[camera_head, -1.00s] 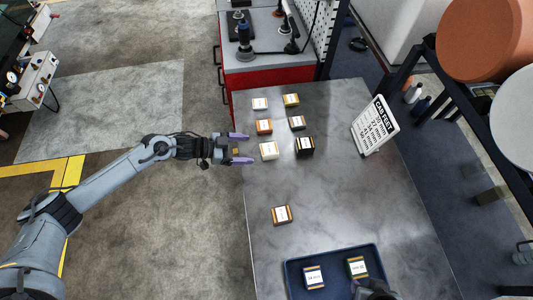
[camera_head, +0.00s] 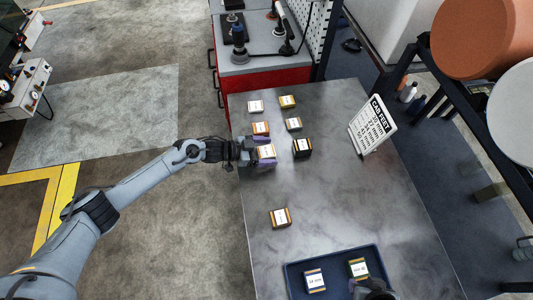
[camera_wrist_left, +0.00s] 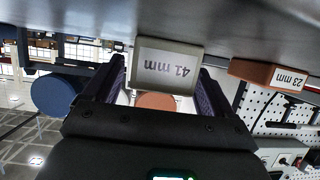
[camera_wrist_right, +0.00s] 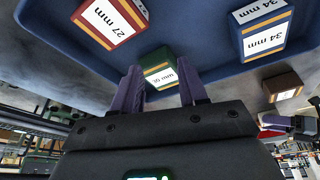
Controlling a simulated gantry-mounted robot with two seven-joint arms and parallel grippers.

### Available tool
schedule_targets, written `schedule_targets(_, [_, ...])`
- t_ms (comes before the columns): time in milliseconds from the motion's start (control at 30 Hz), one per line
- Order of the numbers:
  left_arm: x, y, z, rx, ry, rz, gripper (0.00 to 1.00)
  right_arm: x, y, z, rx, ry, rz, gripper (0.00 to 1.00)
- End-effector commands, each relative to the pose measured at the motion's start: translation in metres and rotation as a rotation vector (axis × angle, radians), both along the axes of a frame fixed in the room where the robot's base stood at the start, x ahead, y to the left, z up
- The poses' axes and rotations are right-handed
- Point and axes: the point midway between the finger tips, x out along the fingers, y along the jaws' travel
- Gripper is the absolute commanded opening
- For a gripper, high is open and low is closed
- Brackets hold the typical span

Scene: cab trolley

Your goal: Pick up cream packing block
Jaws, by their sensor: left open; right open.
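The cream packing block (camera_head: 266,151), with a white top label, stands near the table's left edge. In the left wrist view the cream block (camera_wrist_left: 166,65) reads "41 mm" and sits between the fingertips. My left gripper (camera_head: 264,153) is open, with one finger on either side of the block; I cannot tell whether they touch it. My right gripper (camera_wrist_right: 160,90) is open at the blue tray, with a green-and-gold block (camera_wrist_right: 159,70) just beyond its fingertips. In the head view it shows only partly, at the bottom edge.
An orange block (camera_head: 261,128) stands close behind the cream one and a black block (camera_head: 302,148) to its right. Other blocks stand further back. A brown block (camera_head: 280,218) stands alone in front. The blue tray (camera_head: 333,262) holds blocks. A sign (camera_head: 373,124) stands at right.

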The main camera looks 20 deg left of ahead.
Motion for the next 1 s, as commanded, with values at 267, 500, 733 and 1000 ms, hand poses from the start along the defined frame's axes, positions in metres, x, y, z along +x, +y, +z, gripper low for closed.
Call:
schedule_targets(267, [0.0008, -0.0019, -0.0012, 0.001, 0.001, -0.001, 0.85, 0.0, -0.0014, -0.0005, -0.007, 0.0, 0.004, 0.43])
schedule_targets(500, [0.0007, -0.0017, -0.0011, 0.001, 0.001, -0.001, 0.48, -0.0001, -0.003, -0.0007, -0.012, 0.0, 0.008, 0.43])
schedule_targets(733, [0.0008, -0.0018, -0.0006, 0.0, 0.0, 0.0, 0.26, -0.0001, -0.0028, -0.0007, -0.011, 0.0, 0.007, 0.43])
schedule_targets(1000, [0.001, -0.0015, 0.0028, 0.001, -0.001, 0.0, 0.26, 0.0, -0.0013, 0.0001, -0.006, 0.001, 0.003, 0.43])
